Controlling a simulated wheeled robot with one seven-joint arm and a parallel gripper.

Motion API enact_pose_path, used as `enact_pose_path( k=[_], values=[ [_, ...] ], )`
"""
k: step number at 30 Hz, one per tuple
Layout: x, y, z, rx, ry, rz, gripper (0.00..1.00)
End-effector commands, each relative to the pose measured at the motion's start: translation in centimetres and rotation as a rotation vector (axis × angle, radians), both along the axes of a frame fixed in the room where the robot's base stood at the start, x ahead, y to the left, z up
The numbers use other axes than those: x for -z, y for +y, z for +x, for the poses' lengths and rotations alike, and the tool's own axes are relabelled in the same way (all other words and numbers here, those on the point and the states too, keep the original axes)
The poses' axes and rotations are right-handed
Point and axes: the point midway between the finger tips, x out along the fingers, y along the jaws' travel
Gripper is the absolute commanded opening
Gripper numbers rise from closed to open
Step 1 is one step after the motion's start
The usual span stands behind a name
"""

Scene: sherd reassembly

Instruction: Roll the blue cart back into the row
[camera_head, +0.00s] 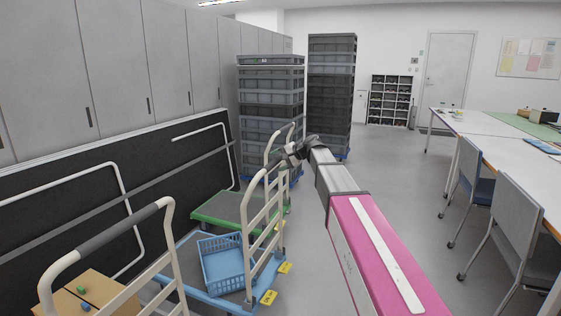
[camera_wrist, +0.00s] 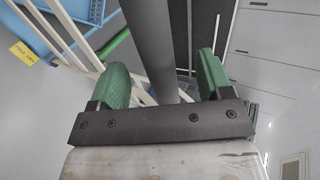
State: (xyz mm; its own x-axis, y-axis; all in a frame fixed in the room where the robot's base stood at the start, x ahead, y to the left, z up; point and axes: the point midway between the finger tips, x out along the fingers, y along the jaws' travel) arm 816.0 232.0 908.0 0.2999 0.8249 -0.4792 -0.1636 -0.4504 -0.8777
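The blue cart (camera_head: 209,297) stands at the lower middle of the head view with a blue basket (camera_head: 226,266) on its deck. A cream rail handle (camera_head: 248,252) rises at the deck's right side. My gripper (camera_head: 298,150) is at the upper end of the cream rails, at the far end of my arm. In the wrist view, the two green fingers of my gripper (camera_wrist: 164,80) are apart, with a dark grey bar (camera_wrist: 153,40) between them. Gaps show on both sides of the bar. Part of the blue deck (camera_wrist: 85,10) shows at the upper left. My gripper partly hides the handle's top.
A green cart (camera_head: 217,208) stands just behind. A nearer cream handle with a grey grip (camera_head: 117,232) and a wooden box (camera_head: 100,287) are at the lower left. Grey crate stacks (camera_head: 331,90) stand behind. Chairs (camera_head: 515,215) and tables line the right; the floor between is clear.

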Motion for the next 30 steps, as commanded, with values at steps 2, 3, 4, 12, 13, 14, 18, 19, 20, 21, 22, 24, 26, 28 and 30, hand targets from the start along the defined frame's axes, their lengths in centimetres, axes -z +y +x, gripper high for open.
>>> enact_pose_path(
  k=[2,3,4,12,13,14,18,19,20,21,22,24,26,28,30],
  values=[
    [0.0,0.0,0.0,0.0,0.0,0.0,0.5],
    [0.0,0.0,0.0,0.0,0.0,0.0,0.37],
    [0.0,0.0,0.0,0.0,0.0,0.0,0.27],
    [0.0,0.3,0.1,-0.001,0.0,0.0,0.05],
    [0.0,0.4,0.2,-0.001,0.0,0.0,0.05],
    [0.0,0.6,0.3,-0.001,0.0,0.0,0.05],
    [0.0,1.7,0.7,-0.001,0.0,0.0,0.05],
    [0.0,1.9,0.8,-0.002,0.001,0.0,0.05],
    [0.0,2.2,0.8,-0.002,0.001,0.0,0.05],
    [0.0,2.5,0.9,-0.002,0.001,0.0,0.05],
    [0.0,2.7,1.0,-0.002,0.001,0.0,0.05],
    [0.0,3.2,1.2,-0.002,0.001,0.0,0.05],
    [0.0,3.6,1.4,-0.001,0.0,0.0,0.05],
    [0.0,4.0,1.6,-0.001,0.0,-0.001,0.05],
    [0.0,4.6,1.8,-0.001,0.0,-0.001,0.05]
  ],
)
